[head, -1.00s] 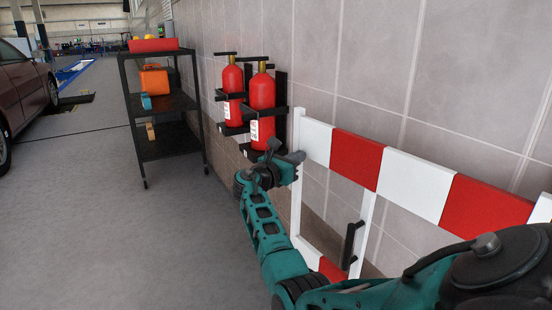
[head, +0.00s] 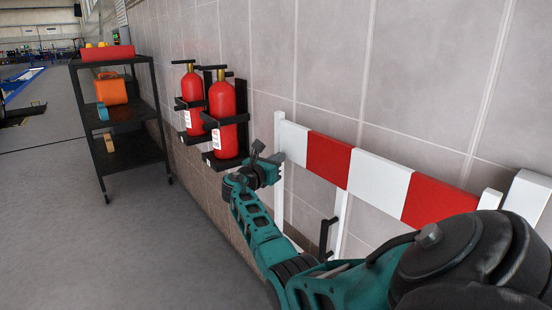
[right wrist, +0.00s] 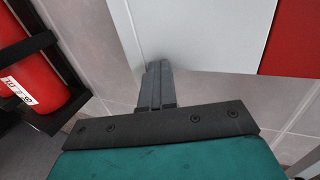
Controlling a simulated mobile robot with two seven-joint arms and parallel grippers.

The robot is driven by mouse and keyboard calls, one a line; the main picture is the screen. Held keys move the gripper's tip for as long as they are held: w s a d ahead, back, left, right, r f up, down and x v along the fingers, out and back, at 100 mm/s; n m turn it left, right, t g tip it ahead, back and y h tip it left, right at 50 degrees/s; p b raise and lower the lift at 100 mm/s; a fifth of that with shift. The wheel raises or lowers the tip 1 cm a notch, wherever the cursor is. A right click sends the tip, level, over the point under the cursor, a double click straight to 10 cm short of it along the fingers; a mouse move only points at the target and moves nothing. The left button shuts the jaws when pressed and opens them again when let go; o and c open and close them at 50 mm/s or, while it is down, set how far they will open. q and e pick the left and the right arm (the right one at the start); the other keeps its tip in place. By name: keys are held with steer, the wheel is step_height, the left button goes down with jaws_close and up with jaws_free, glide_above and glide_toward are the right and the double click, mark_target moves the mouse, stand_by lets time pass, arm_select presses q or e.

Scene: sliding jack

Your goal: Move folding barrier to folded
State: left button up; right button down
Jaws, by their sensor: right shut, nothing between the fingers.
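The folding barrier (head: 381,178) has red and white boards on white posts and runs along the wall at the right of the head view. Its far end post (head: 281,135) stands upright, and a black handle (head: 327,237) is on a nearer post. My right gripper (head: 279,159) is shut and empty, its fingertips at that far end post. In the right wrist view, the shut fingers (right wrist: 157,84) point at the lower edge of the white end board (right wrist: 200,32). I cannot tell if they touch it. My left gripper is out of view.
Two red fire extinguishers (head: 222,112) hang in black brackets on the tiled wall, just left of the barrier's end. A black shelf cart (head: 127,112) stands further left. The grey floor (head: 95,245) at the left is clear.

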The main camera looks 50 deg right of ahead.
steer(key=a+p, duration=0.2)
steer(key=a, duration=1)
steer(key=shift+s+a, duration=0.3)
steer(key=shift+a, duration=0.1)
